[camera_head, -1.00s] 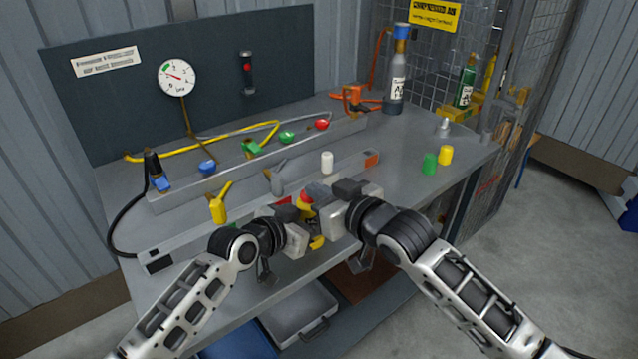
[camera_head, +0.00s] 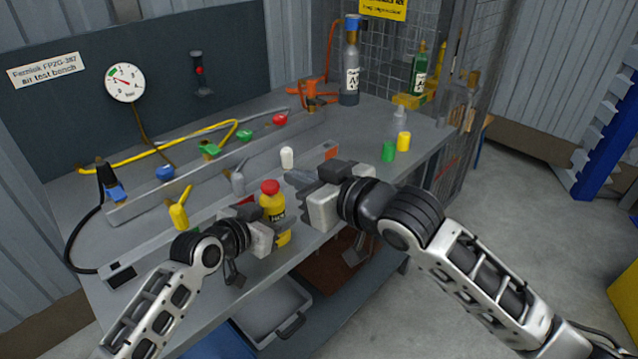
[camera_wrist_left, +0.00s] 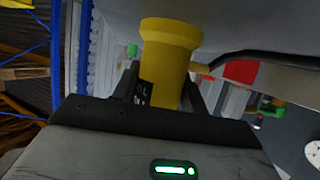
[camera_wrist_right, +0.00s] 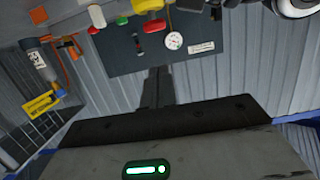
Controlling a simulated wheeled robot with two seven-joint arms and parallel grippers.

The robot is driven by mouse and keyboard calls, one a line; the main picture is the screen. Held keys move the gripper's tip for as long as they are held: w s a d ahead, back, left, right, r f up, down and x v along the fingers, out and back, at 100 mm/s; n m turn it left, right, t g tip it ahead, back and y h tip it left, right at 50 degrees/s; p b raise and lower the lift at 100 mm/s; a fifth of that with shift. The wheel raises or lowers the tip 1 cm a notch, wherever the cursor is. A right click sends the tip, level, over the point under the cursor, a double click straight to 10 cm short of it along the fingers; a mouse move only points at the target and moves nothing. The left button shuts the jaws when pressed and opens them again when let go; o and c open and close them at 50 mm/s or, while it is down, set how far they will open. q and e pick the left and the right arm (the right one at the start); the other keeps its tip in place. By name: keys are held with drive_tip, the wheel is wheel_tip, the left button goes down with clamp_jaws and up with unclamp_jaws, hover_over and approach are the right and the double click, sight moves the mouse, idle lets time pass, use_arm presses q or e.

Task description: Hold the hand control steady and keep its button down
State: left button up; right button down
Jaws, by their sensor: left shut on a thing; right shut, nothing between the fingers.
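The hand control (camera_head: 272,207) is a yellow body with a dark label and a red button (camera_head: 270,187) on top. It stands about upright above the bench's front edge. My left gripper (camera_head: 279,221) is shut around its body, and its lower yellow part (camera_wrist_left: 170,50) shows between the fingers in the left wrist view. My right gripper (camera_head: 298,181) is shut and empty, to the right of the button and apart from it. Nothing is pressing the button. Its shut fingers (camera_wrist_right: 158,92) also show in the right wrist view.
The grey bench (camera_head: 345,200) carries a rail with coloured valves behind the control. A white cylinder (camera_head: 287,157) stands close behind. Green (camera_head: 388,151) and yellow (camera_head: 404,141) cylinders stand to the right. An open grey tray (camera_head: 262,310) sits below the front edge.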

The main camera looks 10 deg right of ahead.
drive_tip(key=shift+v, duration=2.2)
use_arm(q)
drive_tip(key=o, duration=1.4)
drive_tip(key=v, duration=1.2)
drive_tip(key=shift+s, duration=0.1)
